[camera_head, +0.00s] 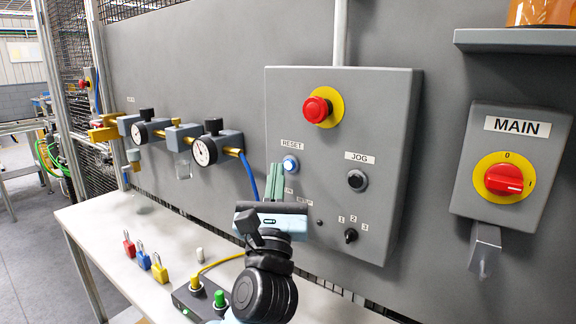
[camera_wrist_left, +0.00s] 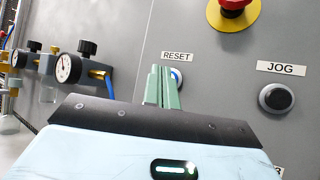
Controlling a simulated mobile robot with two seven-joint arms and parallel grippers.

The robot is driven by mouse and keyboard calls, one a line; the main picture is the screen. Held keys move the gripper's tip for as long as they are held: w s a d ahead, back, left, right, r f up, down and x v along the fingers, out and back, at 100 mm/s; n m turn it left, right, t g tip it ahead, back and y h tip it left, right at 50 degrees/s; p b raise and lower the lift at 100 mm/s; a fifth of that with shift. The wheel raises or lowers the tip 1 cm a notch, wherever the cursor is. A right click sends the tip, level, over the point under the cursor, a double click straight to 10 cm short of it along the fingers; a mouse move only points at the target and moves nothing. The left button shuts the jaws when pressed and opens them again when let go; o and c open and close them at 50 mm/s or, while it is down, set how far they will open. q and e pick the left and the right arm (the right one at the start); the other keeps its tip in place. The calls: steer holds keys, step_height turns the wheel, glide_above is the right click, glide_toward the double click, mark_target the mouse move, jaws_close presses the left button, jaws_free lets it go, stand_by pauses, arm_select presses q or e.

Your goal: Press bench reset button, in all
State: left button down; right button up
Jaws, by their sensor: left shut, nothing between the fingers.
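The RESET button (camera_head: 289,165) is a round button with a blue-white glow, on the grey control box under its RESET label. It also shows in the left wrist view (camera_wrist_left: 177,77), partly hidden behind the fingers. My left gripper (camera_head: 275,170) has its green fingers shut and empty, pointing up toward the panel. In the head view the fingertips are just left of the button and slightly below it. In the left wrist view (camera_wrist_left: 162,74) they overlap the button's left side. I cannot tell whether they touch the button. My right gripper is not in view.
The same control box (camera_head: 400,130) carries a red emergency stop (camera_head: 317,109), a black JOG button (camera_head: 357,180) and a selector knob (camera_head: 351,235). A MAIN switch (camera_head: 503,179) is at the right. Gauges (camera_head: 204,151), padlocks (camera_head: 143,257) and a small button box (camera_head: 190,300) are at the left.

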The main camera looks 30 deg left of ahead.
arm_select(q)
steer(key=shift+w, duration=0.15)
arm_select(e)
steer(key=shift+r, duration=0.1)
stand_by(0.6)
arm_select(q)
steer(key=shift+w, duration=0.3)
steer(key=shift+w+d, duration=0.1)
steer(key=shift+w, duration=0.35)
stand_by(0.8)
steer(key=shift+s, duration=0.1)
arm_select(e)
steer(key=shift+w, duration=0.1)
arm_select(q)
steer(key=shift+s+p, duration=0.35)
steer(key=shift+s, duration=0.45)
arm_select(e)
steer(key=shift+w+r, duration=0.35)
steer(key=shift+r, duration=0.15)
